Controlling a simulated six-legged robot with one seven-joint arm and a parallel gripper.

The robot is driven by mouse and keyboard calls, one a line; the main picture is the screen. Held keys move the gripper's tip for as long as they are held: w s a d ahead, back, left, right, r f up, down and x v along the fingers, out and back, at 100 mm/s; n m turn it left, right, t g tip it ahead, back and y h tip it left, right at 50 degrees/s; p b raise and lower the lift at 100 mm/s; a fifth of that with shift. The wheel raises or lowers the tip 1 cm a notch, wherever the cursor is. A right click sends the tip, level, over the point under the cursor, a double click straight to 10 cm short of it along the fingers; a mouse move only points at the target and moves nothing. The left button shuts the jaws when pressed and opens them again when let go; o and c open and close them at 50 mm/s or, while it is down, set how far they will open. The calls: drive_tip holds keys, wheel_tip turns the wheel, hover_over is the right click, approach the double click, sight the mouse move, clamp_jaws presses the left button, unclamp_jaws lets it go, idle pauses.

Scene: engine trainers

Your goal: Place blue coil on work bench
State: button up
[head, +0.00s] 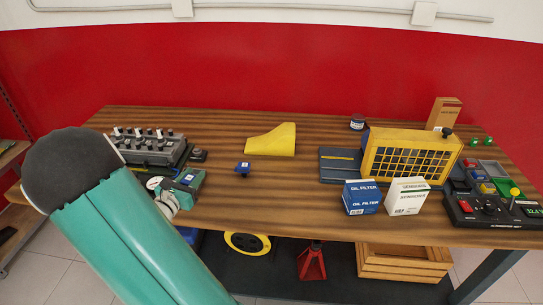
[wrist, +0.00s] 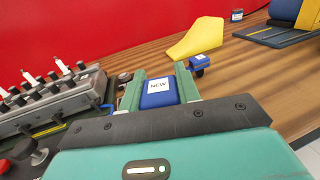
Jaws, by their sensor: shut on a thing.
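A blue coil (wrist: 158,98) with a white label sits between the two green fingers of my gripper (wrist: 160,74) in the wrist view. My gripper is shut on it. In the head view my gripper (head: 182,185) is at the left part of the wooden work bench (head: 225,208), just right of the grey trainer unit, and the held coil is mostly hidden by it. I cannot tell whether the coil touches the bench top. A second, smaller blue piece (head: 243,168) stands on the bench to the right; it also shows in the wrist view (wrist: 198,62).
The grey trainer unit with knobs (head: 150,147) is close on the left. A yellow wedge (head: 271,141) lies behind. The bench's front middle is clear.

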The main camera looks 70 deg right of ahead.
drive_tip(key=s+d+r+m+g+y, duration=0.1)
drive_tip(key=s+d+r+m+g, duration=0.15)
drive_tip(key=s, duration=0.25)
drive_tip(key=s+d+r+m+g+y, duration=0.1)
drive_tip(key=s+d+m+g, duration=0.1)
drive_tip(key=s+g, duration=0.3)
drive_tip(key=s+d+r+m+g+y, duration=0.1)
drive_tip(key=s+d+r+m+g, duration=0.1)
drive_tip(key=s, duration=0.4)
hover_over(285, 197)
drive_tip(key=d, duration=0.2)
drive_tip(key=shift+n+t, duration=0.25)
drive_tip(key=f, duration=0.8)
drive_tip(key=shift+s+a+f, duration=0.1)
drive_tip(key=shift+s+a, duration=0.1)
drive_tip(key=shift+s, duration=0.05)
drive_tip(key=shift+s+d+f, duration=0.1)
drive_tip(key=shift+s+f, duration=0.05)
drive_tip(key=shift+f, duration=0.1)
drive_tip(key=shift+s+d+f, duration=0.1)
drive_tip(key=shift+f, duration=0.8)
drive_tip(key=shift+s+d+f, duration=0.1)
drive_tip(key=shift+f, duration=0.8)
drive_tip(key=shift+f, duration=0.15)
drive_tip(key=o, duration=1)
drive_tip(key=shift+o, duration=0.2)
